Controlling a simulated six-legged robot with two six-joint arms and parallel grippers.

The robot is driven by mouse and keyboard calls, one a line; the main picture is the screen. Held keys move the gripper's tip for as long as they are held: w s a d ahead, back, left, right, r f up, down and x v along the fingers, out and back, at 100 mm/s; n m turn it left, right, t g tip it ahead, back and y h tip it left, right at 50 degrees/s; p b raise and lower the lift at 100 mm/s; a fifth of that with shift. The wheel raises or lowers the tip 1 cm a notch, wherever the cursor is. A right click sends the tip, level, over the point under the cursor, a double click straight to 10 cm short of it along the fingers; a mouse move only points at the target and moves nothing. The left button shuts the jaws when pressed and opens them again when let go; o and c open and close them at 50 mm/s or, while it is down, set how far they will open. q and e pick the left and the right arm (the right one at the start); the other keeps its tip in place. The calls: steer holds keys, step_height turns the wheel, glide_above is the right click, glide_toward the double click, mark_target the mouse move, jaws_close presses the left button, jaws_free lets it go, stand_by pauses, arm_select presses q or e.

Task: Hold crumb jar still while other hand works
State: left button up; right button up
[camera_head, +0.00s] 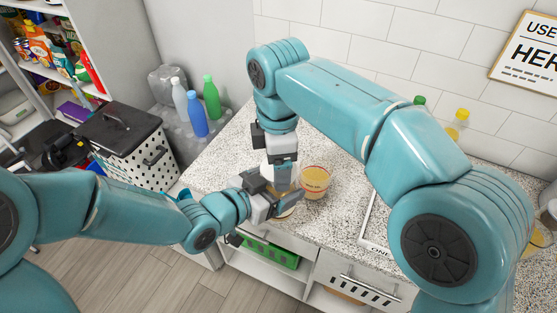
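A clear container with tan contents and red markings (315,183) stands on the speckled counter, just right of my grippers. I cannot tell whether it is the crumb jar. Parts of another pale, round object (286,212) show under and behind my grippers; most of it is hidden. My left gripper (284,204) reaches in from the left, low over the counter's front edge at this object. My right gripper (282,180) points down from above, right behind and over the left one. The fingertips overlap, so their opening and any hold are unclear.
The speckled counter (235,150) is bare to the left of my grippers. A white framed sign (375,230) lies to the right, partly behind my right arm. Bottles (197,127) and a dotted bin (135,145) stand left of the counter. Below is a green crate (268,252) on a shelf.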

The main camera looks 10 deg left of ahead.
steer(key=o, duration=0.3)
steer(key=shift+r, duration=0.1)
steer(key=shift+r, duration=2.15)
steer(key=shift+c, duration=0.4)
steer(key=r+n, duration=0.1)
steer(key=n, duration=0.2)
steer(key=shift+r, duration=0.4)
steer(key=r+n, duration=0.1)
steer(key=n, duration=0.2)
steer(key=shift+r+n, duration=0.3)
steer(key=shift+r, duration=0.05)
